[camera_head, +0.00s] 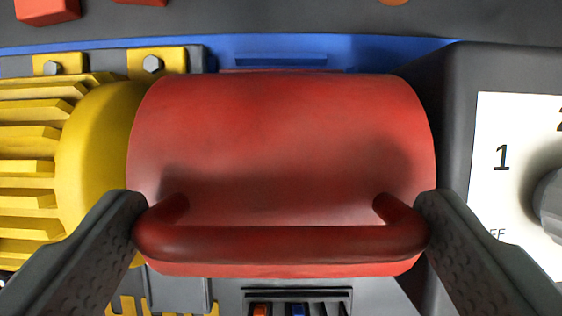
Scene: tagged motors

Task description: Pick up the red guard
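The red guard (285,130) is a rounded, shiny cover in the middle of the view. It sits between the yellow motor and a dark housing. Its bar handle (281,243) runs across its near side. My gripper (281,210) has its two dark fingers wide apart, one at each end of the handle. Both fingers appear to press on the handle ends, with no gap visible. The guard appears level and still over the motor's line. What lies under the guard is hidden.
The yellow finned motor (70,165) with bolted tabs is close on the left. A dark housing with a white dial plate (505,195) and grey knob (551,205) is close on the right. A blue base (290,50) lies behind. Small switches (297,308) are in front.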

